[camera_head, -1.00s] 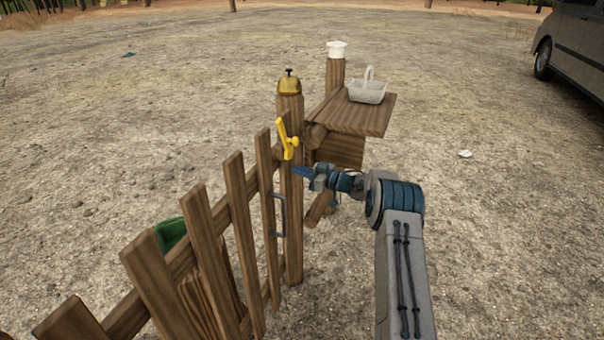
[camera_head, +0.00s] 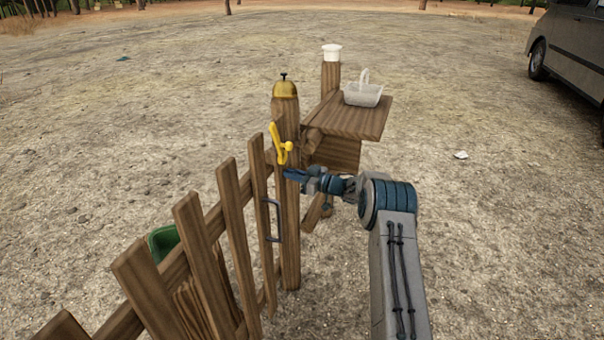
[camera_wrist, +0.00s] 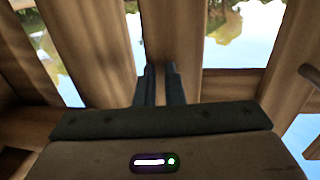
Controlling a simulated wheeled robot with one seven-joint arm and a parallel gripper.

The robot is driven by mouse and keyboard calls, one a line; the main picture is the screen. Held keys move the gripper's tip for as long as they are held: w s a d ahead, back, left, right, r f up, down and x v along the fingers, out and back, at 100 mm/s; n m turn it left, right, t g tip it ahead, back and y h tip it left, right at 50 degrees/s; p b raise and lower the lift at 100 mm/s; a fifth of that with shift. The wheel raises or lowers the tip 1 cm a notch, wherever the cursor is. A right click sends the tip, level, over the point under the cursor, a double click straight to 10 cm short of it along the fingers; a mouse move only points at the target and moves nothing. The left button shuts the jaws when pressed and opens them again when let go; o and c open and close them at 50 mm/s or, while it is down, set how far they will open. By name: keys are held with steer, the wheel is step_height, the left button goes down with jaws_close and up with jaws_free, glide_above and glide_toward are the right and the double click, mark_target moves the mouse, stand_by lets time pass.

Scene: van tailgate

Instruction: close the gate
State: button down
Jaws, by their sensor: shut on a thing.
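The wooden gate (camera_head: 232,215) of upright slats stands at left, its end slat close beside the post (camera_head: 289,230). I cannot tell whether any gap is left between them. A yellow latch piece (camera_head: 280,146) is near the top of the end slat and post. A dark pull handle (camera_head: 277,222) is lower on the gate. My gripper (camera_head: 288,174) is at the post, just below the latch. In the wrist view my gripper (camera_wrist: 160,75) has its fingers close together against wood; what lies between them is unclear.
A bell (camera_head: 285,89) tops the post. Behind it, a wooden shelf (camera_head: 335,121) holds a pale basket (camera_head: 363,94), beside another post with a white cap (camera_head: 331,52). A green object (camera_head: 163,241) shows behind the gate. A van (camera_head: 578,50) stands far right. Gravel is open elsewhere.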

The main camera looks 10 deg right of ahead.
steer(key=w+d+p+v, duration=0.1)
steer(key=w+v, duration=0.1)
steer(key=v, duration=1.1)
step_height(320, 180, up, 18)
steer(key=w+m+t+h+p, duration=0.2)
steer(key=m+t+h+p, duration=0.2)
steer(key=h+p, duration=0.3)
steer(key=s+r+m+h+p, duration=0.3)
steer(key=s+r+m+h, duration=0.1)
steer(key=s+r+h, duration=0.4)
steer(key=s+a+r+m+g+p, duration=0.1)
steer(key=s+a+g+p, duration=0.2)
steer(key=s, duration=1.1)
steer(key=s+a+r+m+g+p, duration=0.1)
steer(key=s+g, duration=0.4)
steer(key=s, duration=0.9)
steer(key=s+a+r+m+g+p, duration=0.1)
steer(key=s+a+g+p, duration=0.3)
steer(key=s, duration=1)
steer(key=shift+a+r+y+p, duration=0.3)
steer(key=shift+r+p, duration=0.25)
steer(key=shift+p, duration=0.05)
